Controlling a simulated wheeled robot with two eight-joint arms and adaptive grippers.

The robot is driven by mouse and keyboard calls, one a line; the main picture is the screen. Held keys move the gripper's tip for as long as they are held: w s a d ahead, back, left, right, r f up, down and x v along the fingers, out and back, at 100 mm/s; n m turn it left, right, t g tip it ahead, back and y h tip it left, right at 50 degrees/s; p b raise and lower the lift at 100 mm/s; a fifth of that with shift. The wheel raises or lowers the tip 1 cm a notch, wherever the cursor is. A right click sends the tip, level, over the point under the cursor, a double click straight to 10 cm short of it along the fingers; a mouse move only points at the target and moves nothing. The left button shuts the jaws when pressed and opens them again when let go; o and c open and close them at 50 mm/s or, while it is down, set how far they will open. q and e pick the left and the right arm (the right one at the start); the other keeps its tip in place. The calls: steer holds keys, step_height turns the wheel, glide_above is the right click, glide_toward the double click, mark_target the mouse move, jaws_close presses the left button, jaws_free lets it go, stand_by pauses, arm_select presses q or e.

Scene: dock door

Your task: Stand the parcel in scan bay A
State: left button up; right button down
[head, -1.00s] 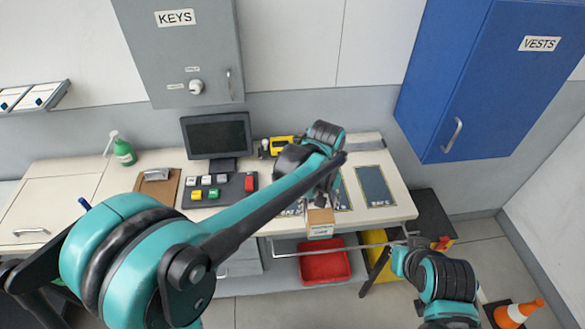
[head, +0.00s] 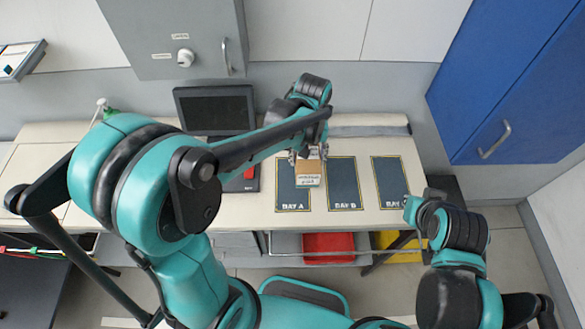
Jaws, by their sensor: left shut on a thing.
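The parcel (head: 309,173), a small brown box with a white printed label, is in my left gripper (head: 307,155). The gripper is shut on it from above and behind, and the arm hides part of the grip. The parcel appears upright over the right edge of scan bay A (head: 290,197), a dark mat marked BAY A on the counter. I cannot tell whether it touches the counter. My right gripper (head: 411,211) is at the counter's front right edge, away from the parcel; its fingers are too unclear to read.
Bay B (head: 344,183) lies just right of bay A, with a third bay mat (head: 390,180) beyond; both look empty. A monitor (head: 215,110) stands left of the bays. A red bin (head: 328,246) sits below the counter. A blue cabinet (head: 520,95) hangs at right.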

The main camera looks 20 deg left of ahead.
arm_select(q)
steer(key=shift+s+a+f+b, duration=0.1)
steer(key=shift+a+f+b, duration=0.15)
steer(key=shift+a+f, duration=0.7)
steer(key=shift+s+a+f+b, duration=0.15)
steer(key=shift+a+f, duration=0.35)
steer(key=shift+f, duration=0.8)
steer(key=shift+w+a+f+b, duration=0.1)
steer(key=shift+a+f+b, duration=0.2)
steer(key=shift+a+f, duration=0.65)
steer(key=shift+s+d+f, duration=0.1)
steer(key=shift+d+f, duration=0.05)
steer(key=shift+d, duration=0.1)
steer(key=shift+f, duration=0.15)
steer(key=o, duration=1.5)
